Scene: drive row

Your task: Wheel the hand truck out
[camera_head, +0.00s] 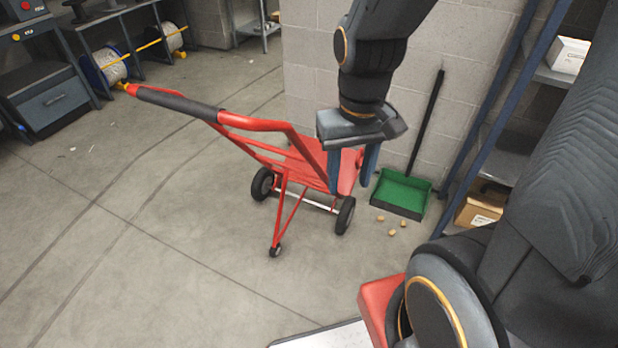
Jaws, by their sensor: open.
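A red hand truck (284,158) stands tilted back on the concrete floor in the middle of the view. It rests on two black wheels and a small rear support wheel. Its handle, with a dark grip (178,104), points to the upper left. My gripper (352,172) points down in front of the truck's right side, with its two blue-grey fingers apart. One finger overlaps the red frame in the picture; I cannot tell whether it touches. No part of the truck is seen held between the fingers. My gripper hides part of the truck's right end.
A green dustpan (402,194) leans by the block wall, with several small brown pieces (392,232) on the floor. A blue shelf rack (490,130) with a cardboard box (482,203) stands right. Workbenches and cable spools (108,66) are upper left.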

